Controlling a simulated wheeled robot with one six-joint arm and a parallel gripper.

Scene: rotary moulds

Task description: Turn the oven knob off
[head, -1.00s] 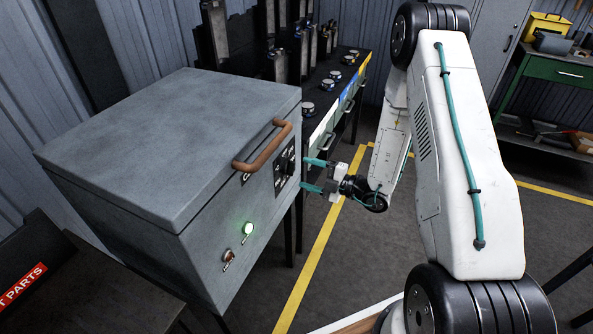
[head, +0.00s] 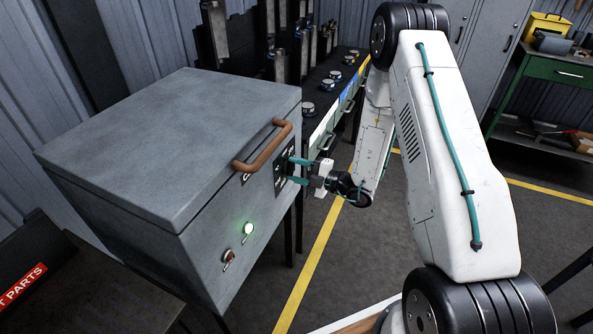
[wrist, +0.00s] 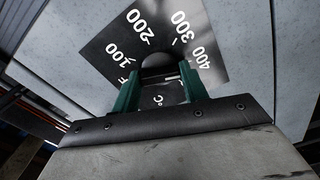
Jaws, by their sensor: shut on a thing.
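The oven (head: 165,120) is a grey metal box with a copper-coloured handle (head: 264,147) on its front. The black dial plate (head: 281,170) sits right of the handle. In the wrist view the plate (wrist: 165,28) shows white numbers from 100 to 400 and a °C mark. An F beside the left finger is partly covered. The dark round knob (wrist: 160,62) lies at the plate's middle, between the teal fingers. My gripper (head: 290,170) is shut on the knob, and it fills the lower wrist view (wrist: 160,80). I cannot tell which mark the knob points to.
A green lamp (head: 248,229) glows low on the oven front, beside a small reddish lamp (head: 227,256) that looks unlit. A dark bench (head: 325,85) with several round parts stands behind. A green workbench (head: 550,70) is at right. The floor between is clear.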

